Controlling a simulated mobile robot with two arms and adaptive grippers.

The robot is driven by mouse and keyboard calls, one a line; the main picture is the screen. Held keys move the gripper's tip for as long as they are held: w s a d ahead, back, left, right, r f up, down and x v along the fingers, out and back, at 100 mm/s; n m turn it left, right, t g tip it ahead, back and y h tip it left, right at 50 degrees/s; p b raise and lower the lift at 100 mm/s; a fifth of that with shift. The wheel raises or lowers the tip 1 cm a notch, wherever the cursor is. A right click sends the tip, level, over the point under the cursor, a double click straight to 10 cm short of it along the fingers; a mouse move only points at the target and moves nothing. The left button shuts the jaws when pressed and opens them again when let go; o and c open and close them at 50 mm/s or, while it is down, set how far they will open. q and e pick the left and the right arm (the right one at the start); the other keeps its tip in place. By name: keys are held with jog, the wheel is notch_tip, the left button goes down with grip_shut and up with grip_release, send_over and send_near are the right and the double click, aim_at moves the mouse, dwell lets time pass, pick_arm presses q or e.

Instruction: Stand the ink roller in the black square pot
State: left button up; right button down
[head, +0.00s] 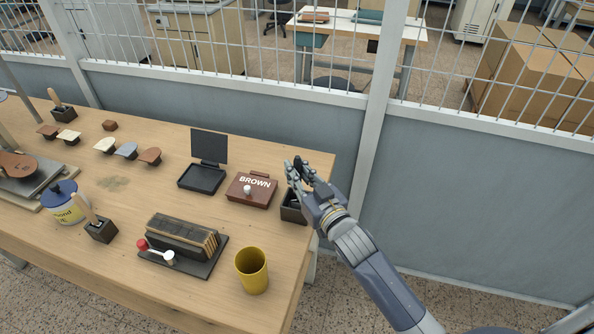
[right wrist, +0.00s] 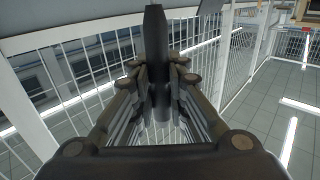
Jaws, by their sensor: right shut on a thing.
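My right gripper (head: 301,176) is above the right end of the table, over the black square pot (head: 291,213). It is shut on a dark, narrow thing, which I take to be the ink roller; only a little dark shape shows between the fingers. In the right wrist view the fingers (right wrist: 160,75) close around the ink roller's black, upright bar (right wrist: 155,35). Its roller end is hidden, and I cannot tell whether it is inside the pot. The gripper and arm partly cover the pot. My left gripper is not in view.
A brown box marked BROWN (head: 250,193) sits left of the pot. Beyond it is an open black pad (head: 203,179). A yellow cup (head: 252,275) and a black type tray (head: 206,266) stand nearer. Another black pot (head: 102,233) holds a wooden-handled tool. A mesh fence (head: 420,75) runs behind.

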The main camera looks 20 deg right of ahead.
jog(key=shift+f, duration=0.3)
dwell(0.5)
jog(key=c, duration=1.5)
grip_release()
jog(key=v, duration=1.2)
